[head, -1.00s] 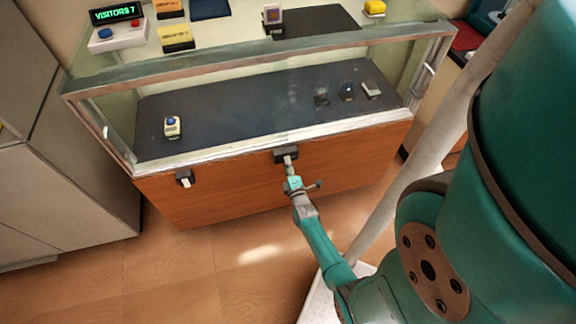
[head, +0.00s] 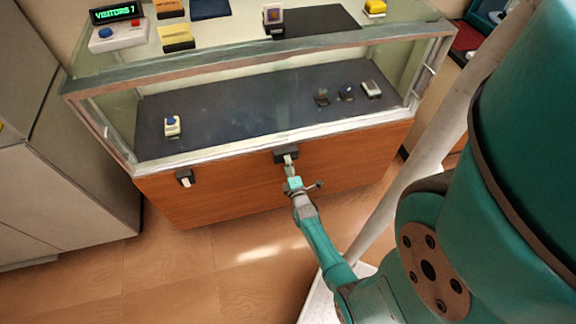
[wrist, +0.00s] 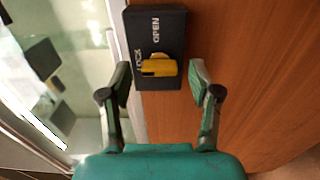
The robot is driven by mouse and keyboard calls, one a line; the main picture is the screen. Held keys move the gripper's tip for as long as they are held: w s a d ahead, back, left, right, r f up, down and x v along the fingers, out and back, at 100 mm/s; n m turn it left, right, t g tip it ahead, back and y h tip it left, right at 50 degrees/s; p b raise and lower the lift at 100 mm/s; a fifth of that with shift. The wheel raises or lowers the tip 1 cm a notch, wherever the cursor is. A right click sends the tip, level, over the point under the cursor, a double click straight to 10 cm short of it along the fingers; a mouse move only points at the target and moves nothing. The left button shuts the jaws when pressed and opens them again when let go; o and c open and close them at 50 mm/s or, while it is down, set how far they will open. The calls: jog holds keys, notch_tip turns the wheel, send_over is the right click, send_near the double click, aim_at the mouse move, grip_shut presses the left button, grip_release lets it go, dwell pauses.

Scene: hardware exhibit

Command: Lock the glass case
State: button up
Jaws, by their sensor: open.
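The glass case (head: 270,67) has a glass upper part and a wooden front below. A black lock block (wrist: 170,25) marked LOCK and OPEN sits at the top of the wooden front; it also shows in the head view (head: 280,155). A yellow knob (wrist: 158,68) lies crosswise at its lower end in the wrist view, nearer the word LOCK. My gripper (wrist: 161,73) is open, with one finger on each side of the knob.
A second black fitting with a pale tab (head: 185,178) is on the wooden front to the left. Several small exhibits stand inside the case. A VISITORS sign (head: 117,14) and a box with buttons (head: 118,37) are on top. The floor (head: 170,275) in front is clear.

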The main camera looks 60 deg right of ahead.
jog(key=v, duration=1.1)
jog(key=shift+s+a, duration=0.25)
jog(key=shift+a, duration=0.05)
jog(key=s+a+r+m+t+y, duration=0.1)
jog(key=s+a+r+y, duration=0.15)
jog(key=a, duration=0.45)
jog(key=s+a+r+m+t+y, duration=0.1)
jog(key=s+a+r+y, duration=0.1)
jog(key=a+r, duration=0.35)
jog(key=s+a+r+m+t+y, duration=0.1)
jog(key=s+a+r+y, duration=0.1)
jog(key=a, duration=0.6)
jog(key=s+a+r+m+y, duration=0.2)
jog(key=s+a+r, duration=0.3)
jog(key=r, duration=0.5)
jog(key=s+a+r+m+y, duration=0.3)
jog(key=s+a+r+y, duration=0.1)
jog(key=r, duration=0.6)
jog(key=shift+s+a+y, duration=0.4)
jog(key=shift+a+y, duration=0.25)
jog(key=shift+a, duration=0.3)
